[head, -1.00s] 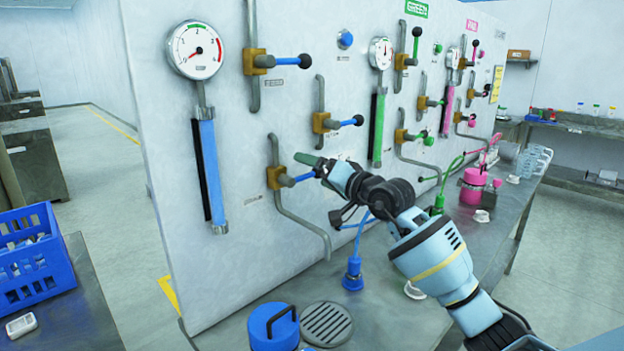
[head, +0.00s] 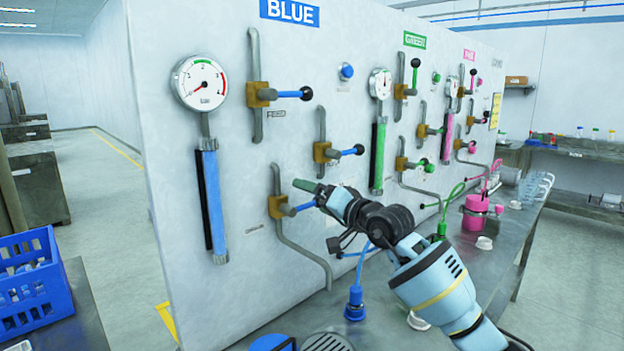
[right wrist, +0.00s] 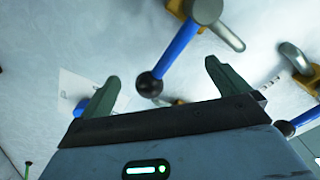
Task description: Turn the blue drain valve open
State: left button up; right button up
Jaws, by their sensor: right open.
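The drain valve is the lowest of the three blue-handled valves on the panel's blue section. Its brass body (head: 278,206) sits on a grey pipe, and its blue lever (head: 303,208) points right. My right gripper (head: 310,187) is in front of the panel at this lever, and the arm hides the lever's end. In the right wrist view the gripper (right wrist: 160,85) is open. A blue lever (right wrist: 178,52) with a black ball end (right wrist: 149,84) shows between its fingers, with a gap on both sides. I cannot tell whether anything touches. My left gripper is out of view.
The feed valve lever (head: 288,94) and a middle blue lever (head: 345,153) are above the drain valve. A blue crate (head: 35,285) stands at the far left.

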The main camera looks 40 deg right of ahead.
jog(key=shift+r, duration=0.1)
jog(key=shift+a+r+p, duration=0.15)
jog(key=shift+r+p, duration=0.25)
jog(key=shift+r, duration=0.65)
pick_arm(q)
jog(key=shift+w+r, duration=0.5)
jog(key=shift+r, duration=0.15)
pick_arm(e)
jog(key=shift+a+r+p, duration=0.2)
jog(key=shift+r+p, duration=0.05)
jog(key=shift+r, duration=0.35)
jog(key=shift+a+r+p, duration=0.2)
jog(key=shift+r+p, duration=0.05)
jog(key=shift+r, duration=0.3)
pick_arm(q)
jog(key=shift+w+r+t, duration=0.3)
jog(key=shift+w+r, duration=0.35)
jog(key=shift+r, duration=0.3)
pick_arm(e)
jog(key=shift+a, duration=0.15)
